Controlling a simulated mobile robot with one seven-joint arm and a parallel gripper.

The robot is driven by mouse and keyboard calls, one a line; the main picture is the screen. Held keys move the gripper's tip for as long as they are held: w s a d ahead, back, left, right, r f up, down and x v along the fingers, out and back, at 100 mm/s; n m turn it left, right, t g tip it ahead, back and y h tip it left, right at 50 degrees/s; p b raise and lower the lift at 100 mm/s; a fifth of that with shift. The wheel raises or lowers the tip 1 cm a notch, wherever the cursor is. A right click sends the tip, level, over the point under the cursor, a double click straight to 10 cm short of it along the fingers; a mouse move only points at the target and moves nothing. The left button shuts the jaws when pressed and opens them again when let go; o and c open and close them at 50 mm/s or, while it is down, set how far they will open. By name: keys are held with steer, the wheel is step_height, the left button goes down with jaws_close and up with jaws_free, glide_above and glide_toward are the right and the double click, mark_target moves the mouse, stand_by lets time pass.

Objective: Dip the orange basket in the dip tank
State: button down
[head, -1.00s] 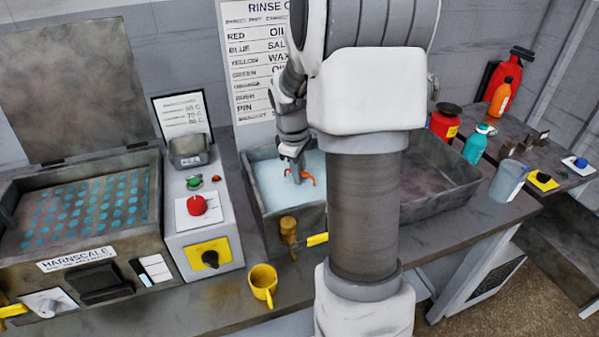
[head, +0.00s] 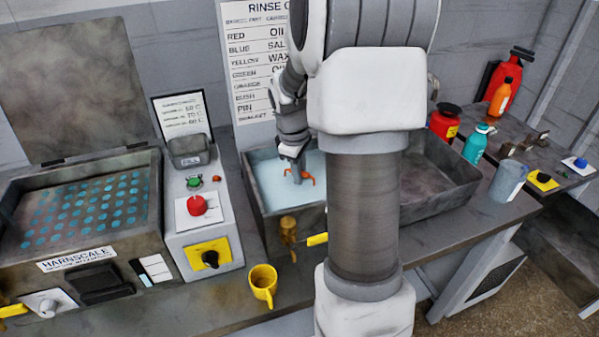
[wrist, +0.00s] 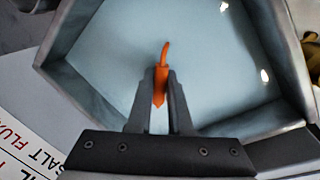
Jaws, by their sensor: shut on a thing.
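The dip tank (head: 262,208) is a grey metal basin full of pale blue liquid, at the centre of the head view behind a brass tap. My gripper (head: 297,172) points down inside the tank, at the liquid. It is shut on an orange piece (head: 307,177), which looks like the handle of the orange basket. In the wrist view my gripper (wrist: 160,85) pinches this orange handle (wrist: 162,62) over the blue liquid, inside the tank walls (wrist: 75,88). The body of the basket is not visible; the liquid or the fingers hide it.
A second grey basin (head: 445,185) stands right of the tank, partly behind my arm. A control box (head: 212,250) with a red knob and the open Harnscale machine (head: 110,245) stand left. A yellow mug (head: 262,285) stands in front. A rinse chart (head: 250,60) hangs behind.

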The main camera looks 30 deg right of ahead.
steer(key=d+p+v, duration=0.1)
steer(key=p+v, duration=0.5)
steer(key=v, duration=0.2)
steer(key=w+d+p+v, duration=0.1)
steer(key=p+v, duration=0.5)
steer(key=v, duration=0.1)
steer(key=shift+w+d+r+p, duration=0.3)
steer(key=shift+w+r+p, duration=0.1)
steer(key=shift+r, duration=0.3)
steer(key=shift+s, duration=0.15)
stand_by(1.3)
